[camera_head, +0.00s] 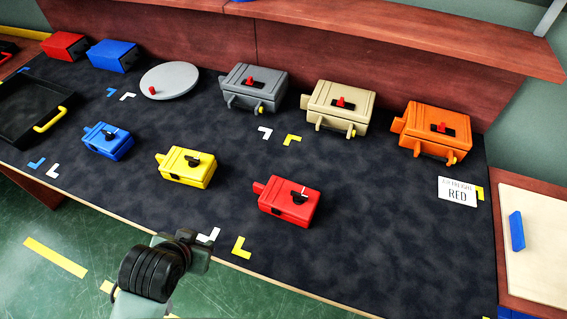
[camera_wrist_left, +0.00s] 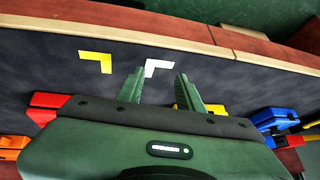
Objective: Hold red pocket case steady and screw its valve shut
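The small red case (camera_head: 289,203) lies on the dark mat, right of centre in the head view. It has a side tab, and a black valve knob (camera_head: 300,196) with a white mark on its top. Part of a red case (camera_wrist_left: 48,104) shows at the left in the left wrist view, partly hidden by my gripper body. My left gripper (camera_head: 198,240) is over the mat's front edge, left of and nearer than the red case, apart from it. The left wrist view shows its two green fingers (camera_wrist_left: 160,82) spread with nothing between them. My right gripper is not in view.
Small yellow (camera_head: 187,167) and blue (camera_head: 108,141) cases lie left of the red one. Grey (camera_head: 253,91), tan (camera_head: 341,107) and orange (camera_head: 435,131) cases stand behind. A card reading RED (camera_head: 457,191) lies at right. The mat around the red case is clear.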

